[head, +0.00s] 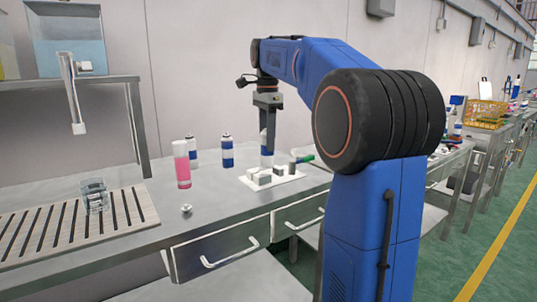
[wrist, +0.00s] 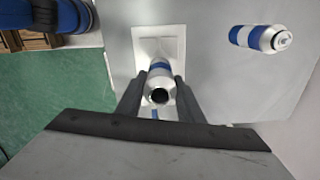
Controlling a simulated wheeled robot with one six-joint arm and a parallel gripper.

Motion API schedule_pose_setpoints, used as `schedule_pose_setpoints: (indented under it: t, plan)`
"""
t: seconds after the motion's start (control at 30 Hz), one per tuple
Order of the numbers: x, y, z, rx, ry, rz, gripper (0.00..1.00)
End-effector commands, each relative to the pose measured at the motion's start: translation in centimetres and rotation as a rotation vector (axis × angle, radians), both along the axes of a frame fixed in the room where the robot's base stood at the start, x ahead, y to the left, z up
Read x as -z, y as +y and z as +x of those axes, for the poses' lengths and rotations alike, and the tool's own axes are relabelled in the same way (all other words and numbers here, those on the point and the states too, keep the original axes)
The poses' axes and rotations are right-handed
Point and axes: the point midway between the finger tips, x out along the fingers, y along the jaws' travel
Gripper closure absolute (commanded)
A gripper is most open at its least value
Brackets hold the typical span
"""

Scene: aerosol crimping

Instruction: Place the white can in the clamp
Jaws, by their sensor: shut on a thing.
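My gripper (head: 268,125) points down over the bench and is shut on a white can with a blue band (head: 267,160). In the wrist view the same can (wrist: 159,78) stands between my two fingers (wrist: 158,90), with a dark round opening at its top. The clamp (head: 264,177), grey-white blocks on a white base plate, lies directly below and around the can. In the wrist view the white plate (wrist: 175,48) shows behind the can. Whether the can's bottom touches the plate is hidden by the blocks.
Two similar white-and-blue cans (head: 227,152) (head: 194,157) and a pink-filled bottle (head: 181,168) stand left of the clamp. One can also shows in the wrist view (wrist: 260,38). A small metal part (head: 186,209) lies near the front edge. A glass (head: 94,196) stands on a slatted board (head: 40,228).

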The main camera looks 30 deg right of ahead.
Motion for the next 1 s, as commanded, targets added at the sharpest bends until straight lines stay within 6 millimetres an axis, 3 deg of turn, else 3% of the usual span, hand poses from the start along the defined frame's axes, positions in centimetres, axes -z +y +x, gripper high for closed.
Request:
schedule_pose_setpoints:
  t: [0.33,0.77,0.8,0.87,1.0]
  plan:
    - [3.9,0.0,-0.1,0.0,0.002,0.0,0.91]
    - [4.5,0.0,0.0,0.0,0.0,0.0,0.91]
    - [4.5,0.0,0.0,0.0,0.0,0.0,0.61]
    - [4.5,0.0,0.0,0.0,0.0,0.0,0.47]
    - [4.5,0.0,0.0,0.0,0.0,0.0,0.47]
